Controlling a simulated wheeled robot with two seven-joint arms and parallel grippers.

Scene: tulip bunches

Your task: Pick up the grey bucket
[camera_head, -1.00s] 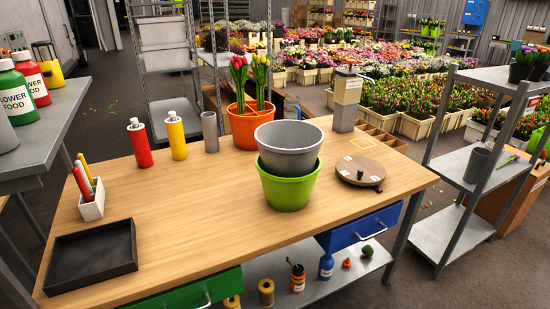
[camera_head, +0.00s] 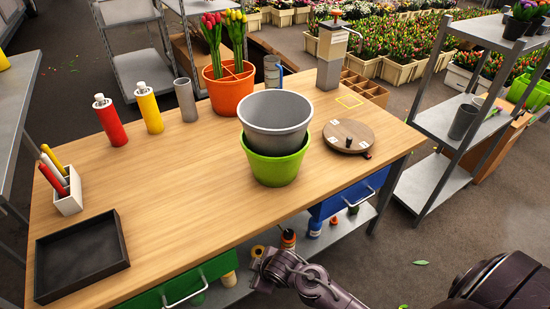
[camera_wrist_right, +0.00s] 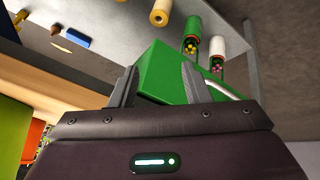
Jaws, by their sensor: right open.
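The grey bucket (camera_head: 275,118) is nested in a lime green bucket (camera_head: 273,165) on the wooden table, and its upper part stands clear above the green rim. Its lower part is hidden inside the green one. My right arm reaches in at the bottom of the head view, below the table's front edge and well apart from the buckets. In the right wrist view my right gripper (camera_wrist_right: 160,80) has its two fingers spread with nothing held, in front of a green drawer (camera_wrist_right: 165,65). The grey bucket cannot be made out there. My left gripper is not in view.
An orange pot of tulips (camera_head: 230,88) stands just behind the buckets. A round wooden turntable (camera_head: 348,135) lies to their right. A black tray (camera_head: 82,255) is at the front left. Open drawers (camera_head: 178,285) jut out in front.

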